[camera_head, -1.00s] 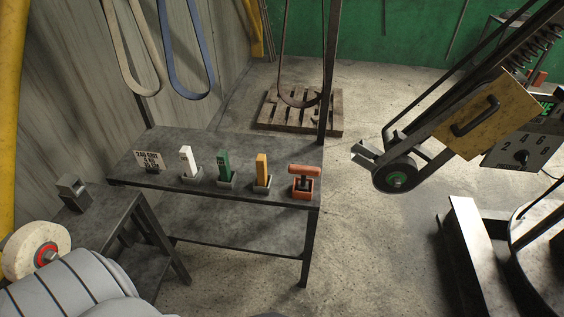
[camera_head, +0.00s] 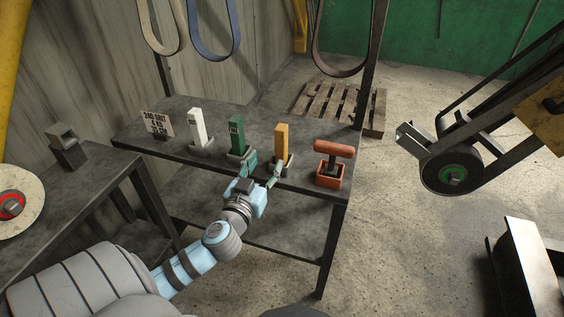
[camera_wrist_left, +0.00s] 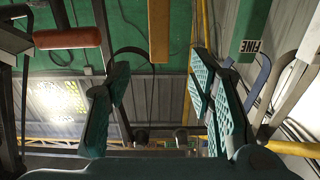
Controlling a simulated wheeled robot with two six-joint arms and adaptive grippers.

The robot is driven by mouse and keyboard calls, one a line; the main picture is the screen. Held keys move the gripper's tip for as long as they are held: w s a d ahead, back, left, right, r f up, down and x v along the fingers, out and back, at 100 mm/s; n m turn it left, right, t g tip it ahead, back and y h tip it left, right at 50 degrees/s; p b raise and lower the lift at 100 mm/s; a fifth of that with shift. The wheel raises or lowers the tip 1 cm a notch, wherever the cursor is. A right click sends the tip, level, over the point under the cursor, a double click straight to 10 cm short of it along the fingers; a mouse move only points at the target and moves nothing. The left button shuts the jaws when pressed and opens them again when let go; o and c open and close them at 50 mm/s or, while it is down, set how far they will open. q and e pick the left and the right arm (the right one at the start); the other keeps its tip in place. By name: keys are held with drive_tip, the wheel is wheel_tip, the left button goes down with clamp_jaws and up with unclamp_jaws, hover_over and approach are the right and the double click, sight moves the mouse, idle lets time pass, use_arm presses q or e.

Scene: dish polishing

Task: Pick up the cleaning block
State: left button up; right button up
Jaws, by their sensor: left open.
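Several upright blocks stand in small holders on the dark table (camera_head: 186,183): a white block (camera_head: 197,125), a green block (camera_head: 236,135) and a yellow block (camera_head: 281,141). An orange-red T-handled piece (camera_head: 335,150) sits in a red holder at the right end. I cannot tell by a label which is the cleaning block. My left gripper (camera_head: 261,171) is open and empty at the table's front edge, in front of the green and yellow blocks. In the left wrist view the yellow block (camera_wrist_left: 159,28) shows between the spread fingers (camera_wrist_left: 162,108), with the green block (camera_wrist_left: 251,30) to the right. My right gripper is out of view.
A grit sign (camera_head: 158,123) stands left of the blocks. A side table with a polishing wheel (camera_head: 14,204) is at left. A belt grinder (camera_head: 452,167) is at right. Belts hang above the table, and a pallet (camera_head: 330,101) lies behind it.

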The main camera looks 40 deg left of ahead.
sight(279, 140)
use_arm(q)
drive_tip(key=x, duration=1.3)
drive_tip(key=shift+w+p, duration=0.1)
drive_tip(key=shift+p, duration=0.25)
drive_tip(key=shift+r, duration=0.1)
drive_tip(key=c, duration=1.1)
